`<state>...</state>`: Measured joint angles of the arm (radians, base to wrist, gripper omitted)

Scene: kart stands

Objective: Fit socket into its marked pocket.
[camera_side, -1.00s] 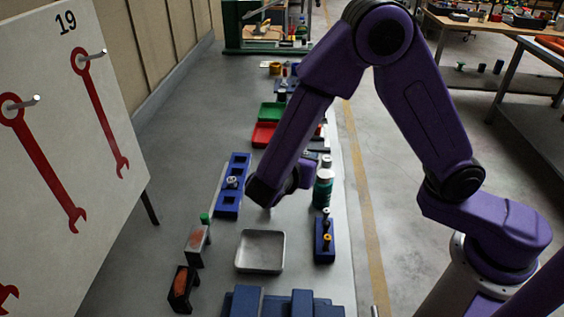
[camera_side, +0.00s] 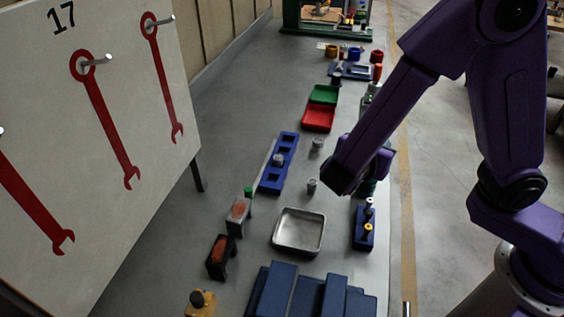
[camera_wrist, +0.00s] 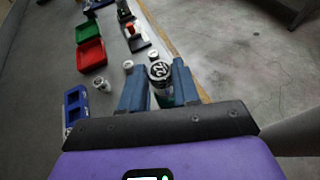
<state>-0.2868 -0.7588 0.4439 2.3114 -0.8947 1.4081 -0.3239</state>
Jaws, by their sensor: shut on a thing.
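In the wrist view my gripper (camera_wrist: 159,86) has its two blue fingers on either side of an upright silver socket (camera_wrist: 159,71) with dark digits on its top; I cannot read them surely. In the side view the wrist hides the fingers and this socket. The blue rail (camera_side: 266,185) with square pockets lies left of my wrist, and a silver socket (camera_side: 278,160) sits in a middle pocket. The rail also shows at the left of the wrist view (camera_wrist: 68,114). Two more sockets stand loose on the bench, one nearer (camera_side: 312,186) and one farther (camera_side: 317,144). Pocket marks are too small to read.
A grey metal tray (camera_side: 276,240) lies in front, with a small blue holder (camera_side: 362,240) to its right. Red (camera_side: 318,118) and green (camera_side: 324,94) trays lie farther back. Blue blocks (camera_side: 278,285) fill the front edge. A tool board (camera_side: 110,40) stands left.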

